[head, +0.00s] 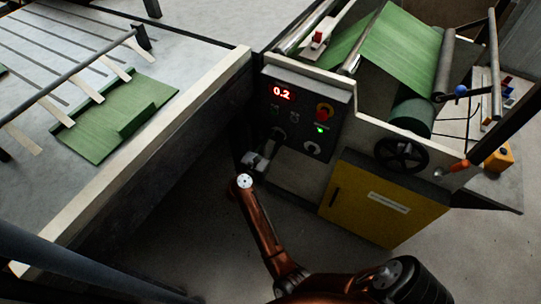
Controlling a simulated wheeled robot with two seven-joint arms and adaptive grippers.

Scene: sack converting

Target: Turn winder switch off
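The control panel (302,92) is a dark box on the front of the machine. It has a red display (284,92) reading 0.2, a red mushroom button (324,111) on yellow, a lit green lamp (320,129) and several small knobs or switches (312,148). I cannot read which one is the winder switch. My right gripper (260,158) is at the panel's lower left, close to a lower knob (280,134). Its fingers are small and dark, so I cannot tell whether they touch anything or are open. My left gripper is not in view.
A green web (400,45) runs over rollers above the panel. A black handwheel (401,154) and yellow cabinet (380,200) stand to the right. At left is a table (165,135) with a green sheet (105,130). Grey floor lies between.

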